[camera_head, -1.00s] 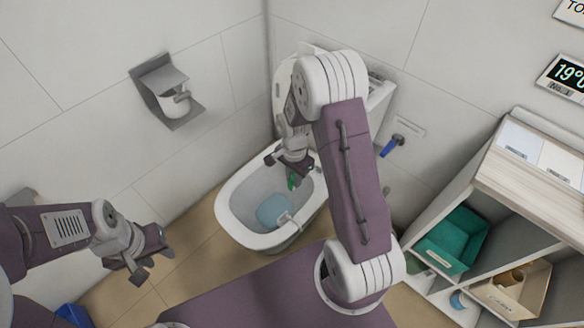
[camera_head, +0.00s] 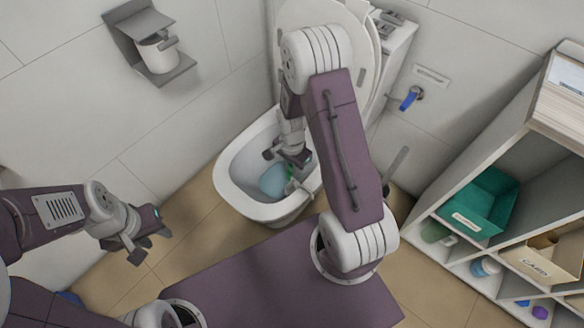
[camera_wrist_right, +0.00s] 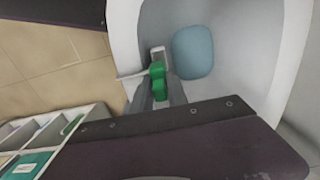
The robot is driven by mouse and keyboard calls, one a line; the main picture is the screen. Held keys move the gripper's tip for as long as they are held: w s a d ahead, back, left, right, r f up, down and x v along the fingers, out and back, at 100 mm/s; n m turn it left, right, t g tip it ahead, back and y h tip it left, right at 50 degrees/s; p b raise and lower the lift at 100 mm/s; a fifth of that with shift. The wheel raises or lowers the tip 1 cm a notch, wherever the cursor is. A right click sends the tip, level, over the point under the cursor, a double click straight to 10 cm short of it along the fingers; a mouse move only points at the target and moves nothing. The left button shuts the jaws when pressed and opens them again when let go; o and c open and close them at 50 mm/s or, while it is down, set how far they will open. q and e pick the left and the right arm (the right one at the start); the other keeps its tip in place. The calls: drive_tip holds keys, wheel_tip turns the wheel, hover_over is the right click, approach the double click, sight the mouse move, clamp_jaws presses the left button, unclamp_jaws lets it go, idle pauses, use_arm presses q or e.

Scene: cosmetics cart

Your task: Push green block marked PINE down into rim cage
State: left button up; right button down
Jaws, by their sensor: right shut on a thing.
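The green block (camera_wrist_right: 157,69) is between the fingertips of my right gripper (camera_wrist_right: 157,92), which is shut on it. The PINE marking is not readable. The white rim cage (camera_wrist_right: 157,52) shows just beyond the block, with a thin white hanger (camera_wrist_right: 131,74) reaching over the toilet rim. The block overlaps the cage's near end; I cannot tell how deep it sits. In the head view my right gripper (camera_head: 299,160) is low over the toilet bowl (camera_head: 234,188), near its front right rim, with the block (camera_head: 289,184) partly hidden. My left gripper (camera_head: 150,238) is open and empty, away from the toilet.
Blue water (camera_head: 273,180) lies in the bowl. The raised lid (camera_head: 345,30) stands behind my right arm. A paper holder (camera_head: 155,50) is on the left wall. A shelf unit with a green bin (camera_head: 480,203) and a labelled box (camera_head: 545,258) stands at the right.

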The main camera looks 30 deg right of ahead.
drive_tip(key=shift+f+b, duration=1.9)
drive_tip(key=shift+f, duration=1)
drive_tip(key=shift+p, duration=0.3)
drive_tip(key=shift+p, duration=0.4)
drive_tip(key=shift+f+b, duration=1.1)
drive_tip(key=shift+f, duration=0.45)
drive_tip(key=c, duration=1.2)
unclamp_jaws()
